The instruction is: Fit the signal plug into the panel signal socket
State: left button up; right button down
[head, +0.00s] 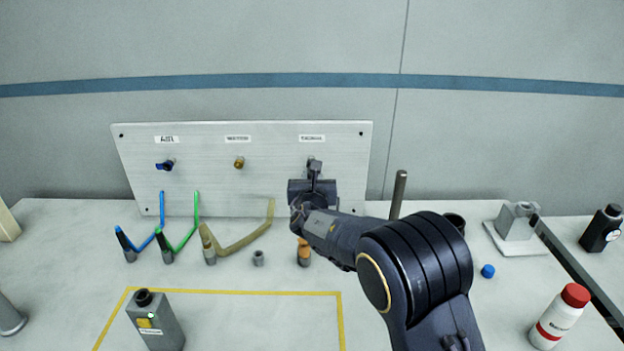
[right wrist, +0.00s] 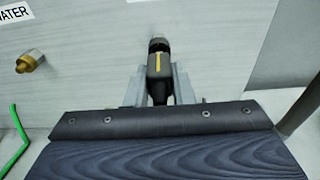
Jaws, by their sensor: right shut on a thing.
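The pale grey panel (head: 205,180) stands upright at the back of the table. Its right-hand label, too small to read surely, sits above the signal socket, which my right gripper largely hides in the head view. My right gripper (head: 314,168) is at that socket. In the right wrist view its fingers are shut on the signal plug (right wrist: 158,78), a black body with a yellow stripe. The plug points at the signal socket (right wrist: 158,45) and its tip meets or nearly meets it; I cannot tell how deep it sits. My left gripper is not in view.
A blue fitting (head: 166,164) and a brass fitting (head: 239,162) stick out of the panel. Blue, green and tan hoses (head: 240,243) with plugs stand in front. A metal post (head: 398,194) rises right of my arm.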

jog(key=shift+b, duration=0.35)
dwell(0.6)
jog(key=shift+w+p, duration=0.35)
jog(key=shift+w, duration=0.85)
jog(key=c, duration=1.2)
grip_release()
jog(key=shift+o, duration=0.2)
jog(key=s+b, duration=0.1)
jog(key=s, duration=0.6)
jog(key=shift+s+r+b, duration=0.35)
jog(key=shift+r+b, duration=0.05)
jog(key=shift+r, duration=0.05)
